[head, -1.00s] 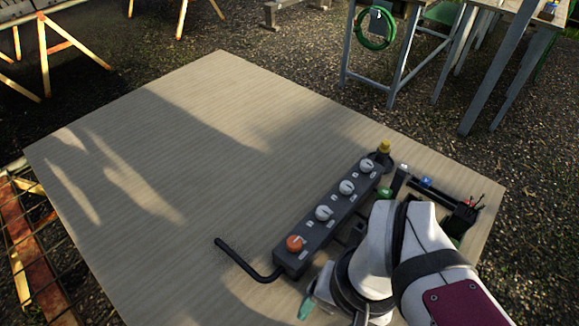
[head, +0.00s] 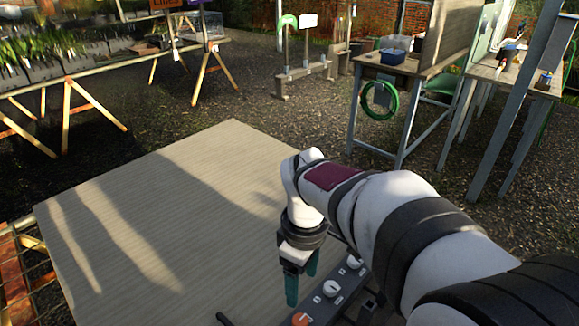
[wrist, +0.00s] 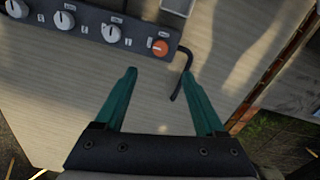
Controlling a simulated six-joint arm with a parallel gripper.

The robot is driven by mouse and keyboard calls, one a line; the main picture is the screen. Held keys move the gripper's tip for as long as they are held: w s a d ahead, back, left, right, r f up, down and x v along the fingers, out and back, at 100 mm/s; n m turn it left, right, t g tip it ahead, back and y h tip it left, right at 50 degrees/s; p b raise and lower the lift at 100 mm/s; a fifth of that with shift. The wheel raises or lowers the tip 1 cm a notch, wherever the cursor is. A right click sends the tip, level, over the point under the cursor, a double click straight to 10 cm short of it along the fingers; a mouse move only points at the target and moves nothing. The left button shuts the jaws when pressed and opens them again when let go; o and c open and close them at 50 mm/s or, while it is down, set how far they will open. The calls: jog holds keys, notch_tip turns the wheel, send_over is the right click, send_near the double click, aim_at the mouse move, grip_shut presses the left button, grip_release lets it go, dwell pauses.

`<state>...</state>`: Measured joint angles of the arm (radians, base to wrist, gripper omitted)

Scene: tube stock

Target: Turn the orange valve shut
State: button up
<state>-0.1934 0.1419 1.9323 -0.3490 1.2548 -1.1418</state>
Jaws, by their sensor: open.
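The orange valve (head: 300,319) is a round knob at the near end of a dark grey manifold block (wrist: 88,25). The head view cuts it off at the bottom edge, but the wrist view shows it whole (wrist: 160,47) with a pale mark across its face. Several white knobs (wrist: 111,33) sit in a row along the block. My gripper (wrist: 158,75) has two teal fingers, open and empty. In the wrist view the orange valve lies just beyond the fingertips, between their lines and apart from them. The head view shows my gripper (head: 301,284) pointing down beside the block.
A bent black pipe (wrist: 187,65) leaves the block's end beside the orange valve. A pale tray-like thing (wrist: 178,5) is cut off at the wrist view's top. The wooden tabletop (head: 190,210) is clear to the left. My arm hides much of the table's right side.

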aim_at(301, 320)
notch_tip(301, 320, down, 13)
jog(key=shift+f, duration=0.2)
grip_shut()
